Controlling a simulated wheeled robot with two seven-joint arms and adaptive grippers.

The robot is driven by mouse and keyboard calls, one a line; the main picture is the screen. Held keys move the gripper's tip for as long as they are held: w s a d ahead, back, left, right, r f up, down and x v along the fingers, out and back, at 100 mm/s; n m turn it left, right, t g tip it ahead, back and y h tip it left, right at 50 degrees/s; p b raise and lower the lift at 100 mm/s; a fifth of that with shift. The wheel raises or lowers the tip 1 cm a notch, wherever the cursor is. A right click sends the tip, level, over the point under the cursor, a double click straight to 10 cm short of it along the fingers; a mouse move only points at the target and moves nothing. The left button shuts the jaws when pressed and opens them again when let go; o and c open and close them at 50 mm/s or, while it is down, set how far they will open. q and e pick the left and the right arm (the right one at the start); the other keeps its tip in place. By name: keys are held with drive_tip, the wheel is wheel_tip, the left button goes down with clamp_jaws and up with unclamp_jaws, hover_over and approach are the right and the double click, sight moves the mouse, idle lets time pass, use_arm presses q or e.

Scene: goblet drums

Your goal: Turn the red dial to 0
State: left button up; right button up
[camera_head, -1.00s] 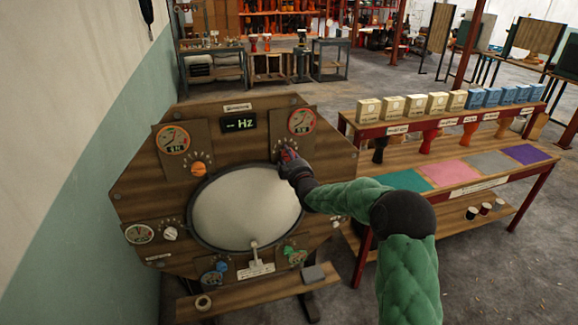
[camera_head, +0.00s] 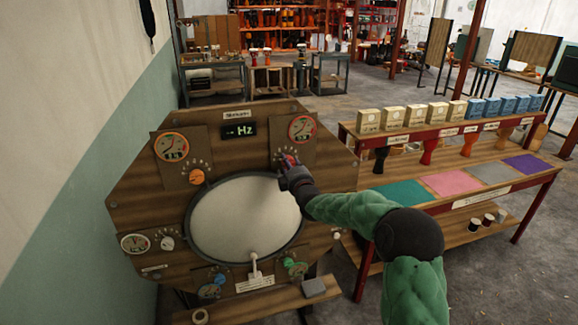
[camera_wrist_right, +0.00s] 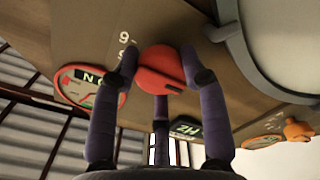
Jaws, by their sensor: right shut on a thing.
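The red dial (camera_wrist_right: 160,70) is on the wooden panel (camera_head: 150,200). In the right wrist view it sits between the fingers of my right gripper (camera_wrist_right: 163,85), which is shut on it. In the head view my right gripper (camera_head: 289,168) reaches the panel below the upper right gauge (camera_head: 302,129) and covers most of the dial. The same gauge shows in the right wrist view (camera_wrist_right: 92,85), tilted. Near the dial only a "9" and part of another mark are readable, so I cannot tell its setting. My left gripper is not in view.
An orange knob (camera_head: 197,177), a white knob (camera_head: 167,243), a blue knob (camera_head: 220,279) and a green knob (camera_head: 289,263) surround the round white drumhead (camera_head: 245,215). A "Hz" display (camera_head: 239,130) is at the top. A table with boxes (camera_head: 405,194) stands to the right.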

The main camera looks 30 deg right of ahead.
drive_tip(key=o, duration=1.2)
drive_tip(key=shift+d+f, duration=0.1)
drive_tip(key=shift+f, duration=0.35)
drive_tip(key=shift+c, duration=0.2)
drive_tip(key=shift+d+r, duration=0.1)
drive_tip(key=shift+r, duration=0.05)
drive_tip(key=shift+r, duration=0.1)
drive_tip(key=v, duration=1.2)
